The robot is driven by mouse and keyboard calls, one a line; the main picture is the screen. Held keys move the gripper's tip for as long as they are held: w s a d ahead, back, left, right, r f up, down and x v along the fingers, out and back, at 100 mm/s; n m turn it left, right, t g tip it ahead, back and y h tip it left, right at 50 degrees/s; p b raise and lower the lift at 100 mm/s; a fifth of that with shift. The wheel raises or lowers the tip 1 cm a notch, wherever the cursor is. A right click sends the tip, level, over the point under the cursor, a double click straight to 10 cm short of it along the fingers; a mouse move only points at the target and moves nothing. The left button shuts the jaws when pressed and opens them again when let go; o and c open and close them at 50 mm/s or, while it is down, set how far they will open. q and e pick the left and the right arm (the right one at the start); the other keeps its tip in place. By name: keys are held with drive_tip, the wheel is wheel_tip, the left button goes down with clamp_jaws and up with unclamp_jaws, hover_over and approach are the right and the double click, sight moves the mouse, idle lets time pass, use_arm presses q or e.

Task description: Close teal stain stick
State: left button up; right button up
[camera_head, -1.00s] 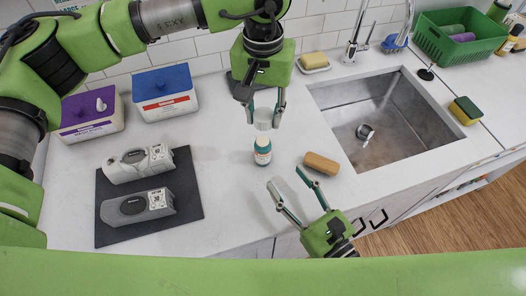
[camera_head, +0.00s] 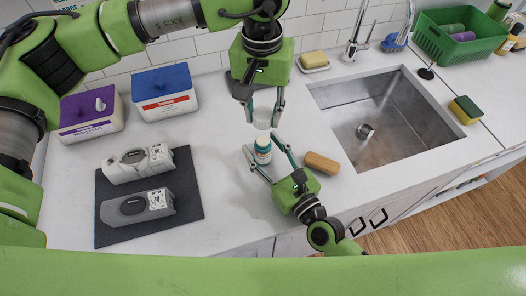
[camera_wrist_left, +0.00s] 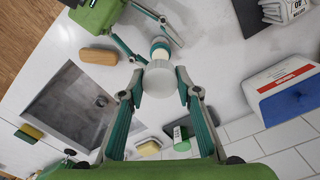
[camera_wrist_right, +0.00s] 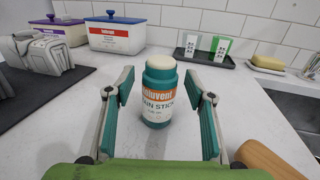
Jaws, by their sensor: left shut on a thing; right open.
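The teal stain stick (camera_head: 263,156) stands upright on the counter, its cream-coloured stick exposed at the top. Its label shows in the right wrist view (camera_wrist_right: 159,102). My left gripper (camera_head: 264,110) is shut on a white cap (camera_wrist_left: 160,90), held above the stick and apart from it in the head view. My right gripper (camera_head: 261,143) is low at the counter, open, with a finger on each side of the stick. In the right wrist view (camera_wrist_right: 158,85) gaps show between the fingers and the stick.
A brown brush or block (camera_head: 322,162) lies right of the stick, close to my right gripper. The sink (camera_head: 390,120) is further right. Two grey devices (camera_head: 137,206) lie on a dark mat (camera_head: 190,205) at left. Tubs (camera_head: 165,95) stand behind.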

clamp_jaws()
use_arm(q)
hover_over(263, 140)
drive_tip(key=shift+f, duration=2.5)
drive_tip(key=shift+f, duration=0.1)
drive_tip(key=shift+f, duration=0.8)
drive_tip(key=shift+f, duration=0.6)
